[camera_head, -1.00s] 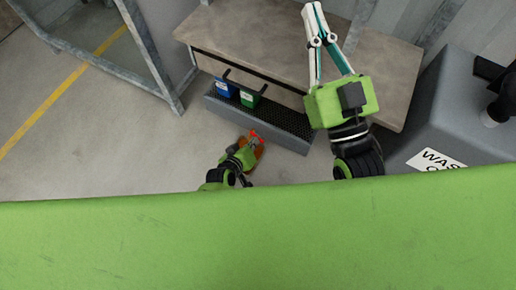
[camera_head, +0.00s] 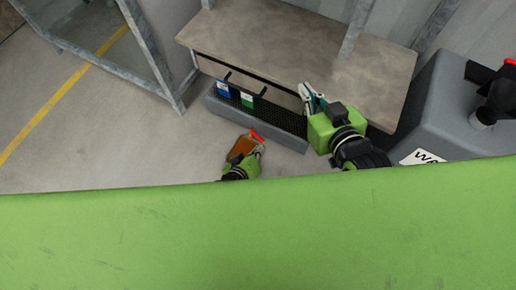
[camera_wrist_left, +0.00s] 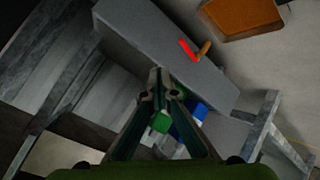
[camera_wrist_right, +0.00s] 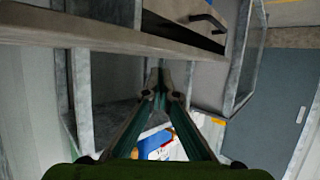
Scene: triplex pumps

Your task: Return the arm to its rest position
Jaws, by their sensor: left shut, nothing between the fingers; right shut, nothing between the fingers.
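My left gripper (camera_head: 260,150) is low over the floor, shut and empty, beside a brown-orange object with a red part (camera_head: 243,147). The left wrist view shows its closed fingertips (camera_wrist_left: 157,75), with the brown body (camera_wrist_left: 240,14) at the top right and the red part (camera_wrist_left: 188,49) below it. I cannot tell whether they touch. My right gripper (camera_head: 307,90) is shut and empty at the workbench's front edge. Its closed fingertips show in the right wrist view (camera_wrist_right: 160,72), near the bench edge.
A workbench (camera_head: 270,35) with a drawer stands behind the grippers. A metal frame (camera_head: 150,45) is at left; floor between is clear.

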